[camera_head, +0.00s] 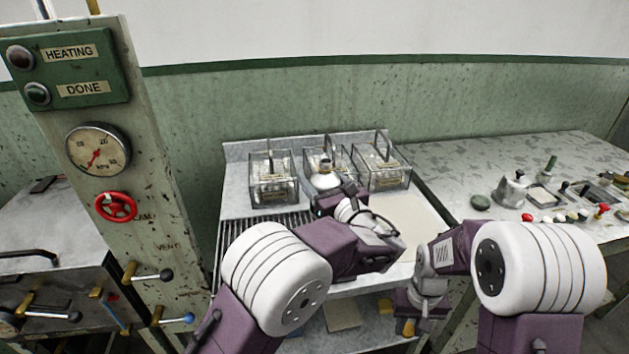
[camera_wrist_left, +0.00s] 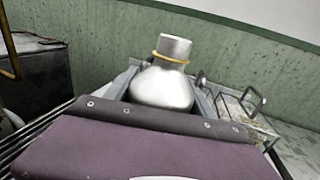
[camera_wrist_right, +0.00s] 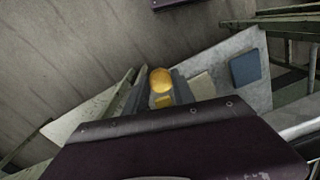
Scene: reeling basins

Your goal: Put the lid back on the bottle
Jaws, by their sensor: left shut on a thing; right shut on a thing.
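A silvery bottle (camera_wrist_left: 165,88) with a yellow ring around its neck stands upright between the fingers of my left gripper (camera_head: 328,190). The bottle also shows in the head view (camera_head: 325,179), just in front of the glass basins. My right gripper (camera_head: 409,316) is lower and to the right, beside the bench's front edge. It is shut on a rounded yellow-orange lid (camera_wrist_right: 160,79), well apart from the bottle. The lid shows as a small yellow end below the right gripper in the head view (camera_head: 408,328). The gripped sides of both things are partly hidden.
Glass basins (camera_head: 272,180) stand along the back of the bench (camera_head: 235,175). A dark slatted rack (camera_head: 262,225) lies to the left and a pale board (camera_head: 410,222) to the right. A control panel post (camera_head: 145,190) rises left. Flat items (camera_head: 342,317) lie on the lower shelf.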

